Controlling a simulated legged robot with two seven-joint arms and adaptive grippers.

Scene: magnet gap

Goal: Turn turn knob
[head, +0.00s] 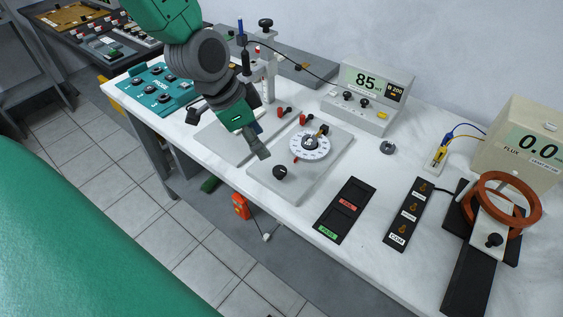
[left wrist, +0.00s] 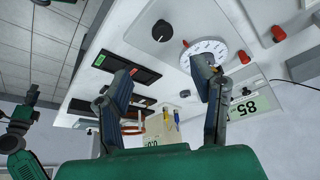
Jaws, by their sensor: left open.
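A black round knob (head: 280,172) sits at the front corner of a light grey plate (head: 303,186). It also shows in the left wrist view (left wrist: 161,31). Behind it on the plate is a white graduated dial (head: 310,145) with a dark centre, partly covered by a finger in the left wrist view (left wrist: 205,50). My left gripper (head: 256,142) is open and empty, above and behind the black knob and left of the dial, apparently not touching the knob. Part of my right arm (left wrist: 20,130) shows at the left of the wrist view; its jaws are unclear.
A meter reading 85 (head: 366,84) stands behind the plate. Red terminals (head: 281,111) and a metal stand (head: 270,75) are close to the gripper. A black switch panel (head: 345,209) lies right of the plate. A copper coil (head: 506,199) stands at the far right.

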